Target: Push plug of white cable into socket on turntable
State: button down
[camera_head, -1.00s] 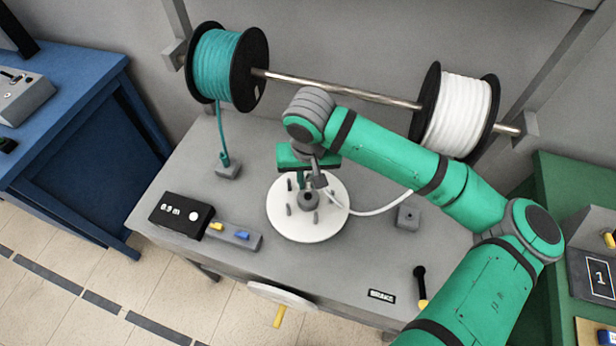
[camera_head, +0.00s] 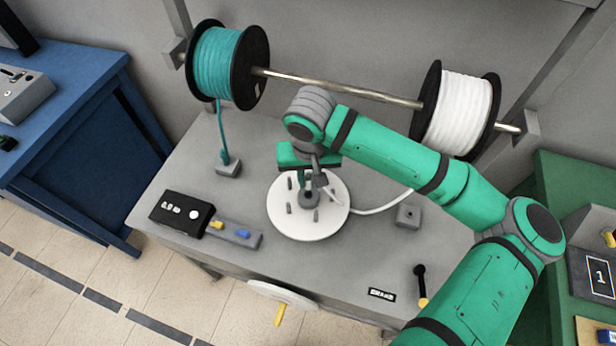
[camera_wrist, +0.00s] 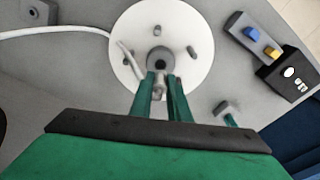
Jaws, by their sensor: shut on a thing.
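The white turntable (camera_head: 285,222) lies on the grey bench, with several short grey pegs around a raised grey hub that has a dark hole, the socket (camera_wrist: 159,58). My gripper (camera_wrist: 159,88) is shut on the grey plug (camera_wrist: 159,94) of the white cable, right beside the hub in the wrist view. The white cable (camera_head: 380,206) runs from the gripper to the right, toward the white spool (camera_head: 459,115); it also shows in the wrist view (camera_wrist: 60,31). My arm and gripper partly hide the plug in the head view. Whether the plug touches the socket I cannot tell.
A teal spool (camera_head: 217,65) hangs at the back left, its cable ending in a grey block (camera_head: 228,169). A black display box (camera_head: 181,213) and a small button block (camera_head: 233,235) stand left of the turntable. Another grey block (camera_head: 408,217) and a black-and-yellow lever (camera_head: 421,285) are at right.

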aim_at(309, 187)
jog(key=shift+f, duration=0.1)
jog(key=shift+f, duration=0.95)
jog(key=shift+f, duration=0.8)
dwell(0.4)
jog(key=shift+s+f, duration=0.1)
jog(key=shift+f, duration=0.15)
dwell(0.4)
jog(key=c, duration=1.6)
grip_release()
jog(key=shift+r, duration=0.1)
